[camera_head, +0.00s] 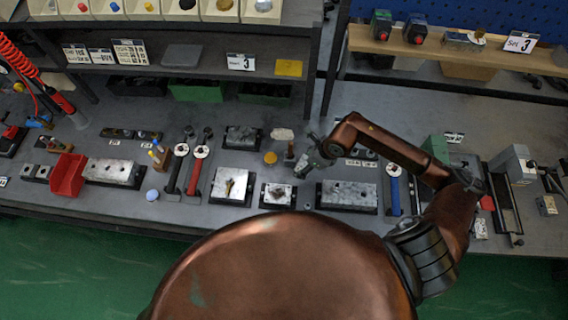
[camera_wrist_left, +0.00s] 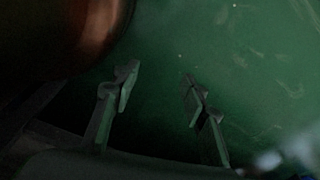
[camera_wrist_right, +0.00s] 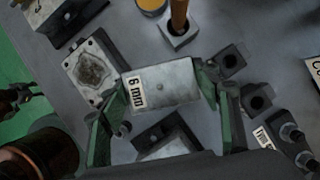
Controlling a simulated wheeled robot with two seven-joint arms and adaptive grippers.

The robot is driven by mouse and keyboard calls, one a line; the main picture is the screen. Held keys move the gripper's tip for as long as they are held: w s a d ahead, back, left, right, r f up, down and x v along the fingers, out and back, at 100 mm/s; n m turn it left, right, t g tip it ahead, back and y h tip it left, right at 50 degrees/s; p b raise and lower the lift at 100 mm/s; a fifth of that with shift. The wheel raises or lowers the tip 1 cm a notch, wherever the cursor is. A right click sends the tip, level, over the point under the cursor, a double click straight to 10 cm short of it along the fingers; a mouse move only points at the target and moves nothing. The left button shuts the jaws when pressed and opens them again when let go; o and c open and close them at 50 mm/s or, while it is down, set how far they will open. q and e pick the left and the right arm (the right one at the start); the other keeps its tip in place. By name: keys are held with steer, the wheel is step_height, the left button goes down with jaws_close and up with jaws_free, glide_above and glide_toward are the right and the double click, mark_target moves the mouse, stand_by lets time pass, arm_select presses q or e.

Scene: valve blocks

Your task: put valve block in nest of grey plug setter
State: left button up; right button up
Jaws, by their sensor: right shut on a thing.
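My right gripper (camera_head: 308,158) is above the middle of the bench. In the right wrist view its fingers (camera_wrist_right: 160,92) are shut on the sides of a silver valve block (camera_wrist_right: 168,84) with a white "6 mm" label. The block is clear of the plates around it as far as I can tell. At the right of the head view stands a grey machine (camera_head: 513,164) with a dark rail, likely the grey plug setter; its nest is too small to make out. My left gripper (camera_wrist_left: 160,82) is open and empty over the green floor, outside the head view.
A silver plate on a black base (camera_head: 278,195) lies near the held block. A larger plate (camera_head: 349,194) is to its right, a red bin (camera_head: 67,176) far left. A blue-handled tool (camera_head: 394,192) and a green machine (camera_head: 434,150) are between block and grey machine. Shelves rise behind.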

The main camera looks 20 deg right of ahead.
steer(key=f, duration=0.4)
steer(key=shift+s+d+f, duration=0.25)
steer(key=shift+s+d, duration=0.1)
steer(key=shift+f, duration=0.35)
step_height(320, 180, down, 3)
steer(key=shift+f, duration=0.15)
steer(key=o, duration=1.4)
arm_select(q)
steer(key=s, duration=0.4)
steer(key=shift+s+a, duration=0.1)
steer(key=shift+s, duration=0.15)
arm_select(e)
steer(key=shift+o, duration=0.6)
